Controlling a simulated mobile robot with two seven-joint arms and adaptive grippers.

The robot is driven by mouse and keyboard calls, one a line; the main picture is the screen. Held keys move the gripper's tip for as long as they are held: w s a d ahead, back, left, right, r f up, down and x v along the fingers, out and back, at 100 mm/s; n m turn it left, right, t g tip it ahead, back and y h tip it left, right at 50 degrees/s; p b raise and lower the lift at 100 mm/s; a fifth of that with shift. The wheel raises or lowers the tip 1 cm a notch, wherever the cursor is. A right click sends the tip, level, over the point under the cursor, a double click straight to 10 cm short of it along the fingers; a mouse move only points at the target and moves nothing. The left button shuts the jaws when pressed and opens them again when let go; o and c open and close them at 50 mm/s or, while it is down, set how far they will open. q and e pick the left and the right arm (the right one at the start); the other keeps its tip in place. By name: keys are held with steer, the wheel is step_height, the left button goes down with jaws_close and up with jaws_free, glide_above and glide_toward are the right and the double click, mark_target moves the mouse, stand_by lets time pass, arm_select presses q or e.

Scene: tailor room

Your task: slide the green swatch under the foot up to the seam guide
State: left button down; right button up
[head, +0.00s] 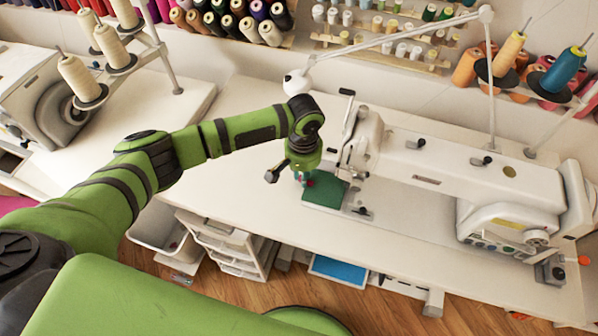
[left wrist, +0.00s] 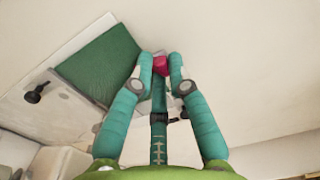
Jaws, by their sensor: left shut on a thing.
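The green swatch (head: 325,193) lies flat on the white sewing table, its right part by the machine's metal plate (head: 352,203). It also shows in the left wrist view (left wrist: 92,65). My left gripper (head: 304,180) points down at the swatch's left edge. In the left wrist view its fingers (left wrist: 160,72) are shut on a small red piece (left wrist: 160,64), which is beside the swatch's edge; I cannot tell if they are joined. A small dark-knobbed fitting (head: 362,211), possibly the seam guide, stands on the plate. The foot is too small to make out under the machine head (head: 360,140). My right gripper is not in view.
The white sewing machine (head: 440,165) fills the table's right side, with a thin thread-stand arm (head: 400,38) above. A second machine (head: 45,95) stands at left. Drawers (head: 235,250) are below the front edge.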

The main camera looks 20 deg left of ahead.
arm_select(q)
steer(key=shift+d, duration=0.35)
steer(key=c, duration=1.1)
jaws_free()
step_height(320, 180, up, 12)
